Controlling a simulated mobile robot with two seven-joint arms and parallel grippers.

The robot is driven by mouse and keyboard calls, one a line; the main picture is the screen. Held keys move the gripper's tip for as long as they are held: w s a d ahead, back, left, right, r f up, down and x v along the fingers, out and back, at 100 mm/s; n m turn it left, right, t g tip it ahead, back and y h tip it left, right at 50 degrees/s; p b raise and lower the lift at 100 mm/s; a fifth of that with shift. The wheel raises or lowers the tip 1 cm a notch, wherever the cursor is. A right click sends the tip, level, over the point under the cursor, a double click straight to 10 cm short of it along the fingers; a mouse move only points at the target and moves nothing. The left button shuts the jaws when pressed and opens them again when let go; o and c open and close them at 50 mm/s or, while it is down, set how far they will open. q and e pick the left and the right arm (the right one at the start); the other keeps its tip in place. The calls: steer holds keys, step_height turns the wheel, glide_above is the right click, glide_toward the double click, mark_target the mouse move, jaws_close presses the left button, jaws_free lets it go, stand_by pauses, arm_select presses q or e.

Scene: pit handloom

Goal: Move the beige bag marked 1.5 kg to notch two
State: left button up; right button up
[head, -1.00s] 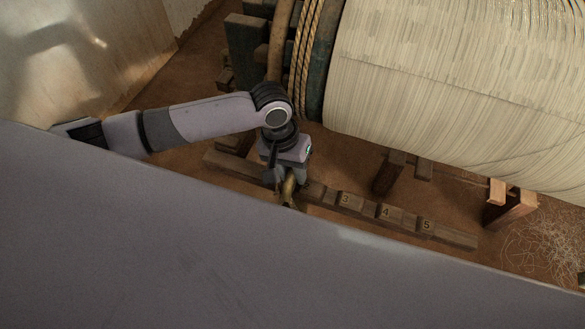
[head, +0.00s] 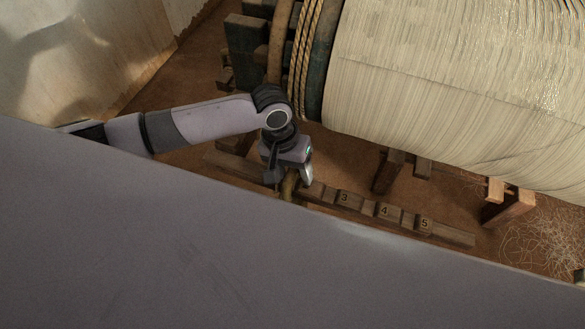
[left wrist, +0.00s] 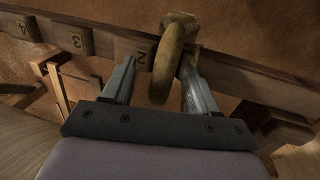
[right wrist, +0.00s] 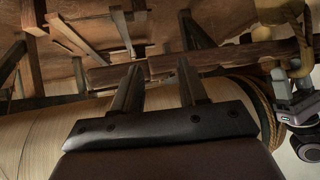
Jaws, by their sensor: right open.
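The beige bag (head: 289,186) with its ring-shaped loop shows below my left gripper (head: 289,178) in the head view, at the notched rail (head: 455,236). In the left wrist view the loop (left wrist: 166,66) stands between the spread fingers of my left gripper (left wrist: 158,65), close to the right finger. The loop crosses the rail right beside the number 2 (left wrist: 142,57). The bag's body is mostly hidden and its 1.5 kg mark is not readable. The loop also shows at the right edge in the right wrist view (right wrist: 305,52). My right gripper (right wrist: 158,72) is open and empty.
Numbers 3 (head: 345,198), 4 (head: 384,211) and 5 (head: 424,224) mark the rail further right. The large warp roll (head: 440,95) fills the upper right, with ropes (head: 307,45) at its left end. A grey surface covers the lower part of the head view.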

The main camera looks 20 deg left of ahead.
arm_select(q)
steer(key=shift+s+a+f, duration=0.1)
steer(key=shift+s+f, duration=0.05)
steer(key=shift+f, duration=0.1)
steer(key=r, duration=0.2)
steer(key=r+p, duration=0.1)
steer(key=r, duration=0.1)
steer(key=a+r, duration=0.1)
steer(key=r, duration=0.1)
steer(key=shift+r, duration=0.2)
steer(key=shift+a+r, duration=0.1)
steer(key=shift+r, duration=0.45)
arm_select(e)
steer(key=shift+s+d+r, duration=0.15)
steer(key=shift+r, duration=0.05)
